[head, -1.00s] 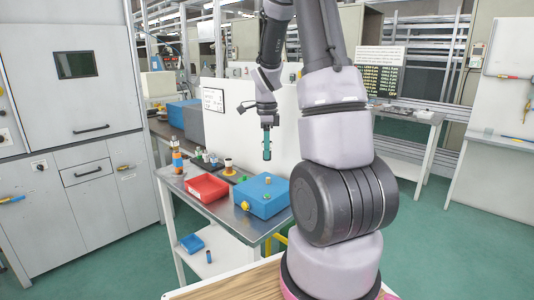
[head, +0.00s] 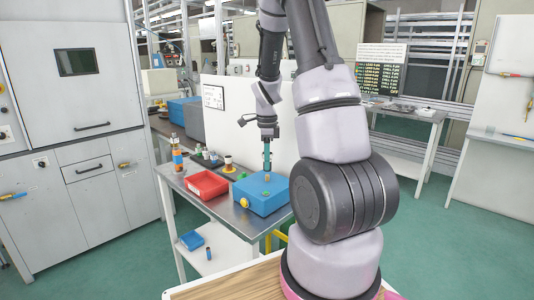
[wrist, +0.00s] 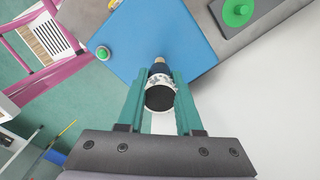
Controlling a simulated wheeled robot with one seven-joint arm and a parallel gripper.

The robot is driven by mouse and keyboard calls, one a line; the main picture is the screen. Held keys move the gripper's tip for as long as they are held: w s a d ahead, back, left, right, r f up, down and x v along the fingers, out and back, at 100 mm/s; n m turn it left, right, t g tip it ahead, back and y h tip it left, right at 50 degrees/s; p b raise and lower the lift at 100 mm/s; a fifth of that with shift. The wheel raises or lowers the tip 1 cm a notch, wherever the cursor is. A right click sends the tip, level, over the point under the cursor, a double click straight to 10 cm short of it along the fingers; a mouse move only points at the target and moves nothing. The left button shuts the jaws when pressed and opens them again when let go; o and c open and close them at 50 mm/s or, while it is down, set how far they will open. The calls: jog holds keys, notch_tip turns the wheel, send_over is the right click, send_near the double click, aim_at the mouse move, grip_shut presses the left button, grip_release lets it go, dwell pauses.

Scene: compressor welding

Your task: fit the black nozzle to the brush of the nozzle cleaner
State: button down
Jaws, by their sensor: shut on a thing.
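The blue nozzle cleaner box (head: 256,197) stands on the metal table, with a brass-coloured brush socket (head: 267,177) on top. My gripper (head: 267,164) points straight down over that socket, its teal fingers close above it. In the wrist view my gripper (wrist: 160,92) is shut on the black nozzle (wrist: 160,98), a dark hollow cylinder with a pale speckled band. Its narrower far end points at the blue box top. The nozzle hides the brush, so I cannot tell whether they touch. In the head view the nozzle is hardly visible between the fingers.
A red tray (head: 206,185) lies left of the blue box. Behind it are a small white-and-dark spool (head: 228,164) and an orange-and-blue bottle (head: 177,157). A white panel rises behind the table.

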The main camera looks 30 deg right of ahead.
jog(key=shift+f, duration=0.45)
jog(key=shift+f, duration=0.25)
jog(key=shift+f, duration=1.2)
jog(key=c, duration=0.5)
grip_release()
jog(key=shift+f, duration=0.1)
notch_tip(320, 180, up, 11)
jog(key=shift+f, duration=0.1)
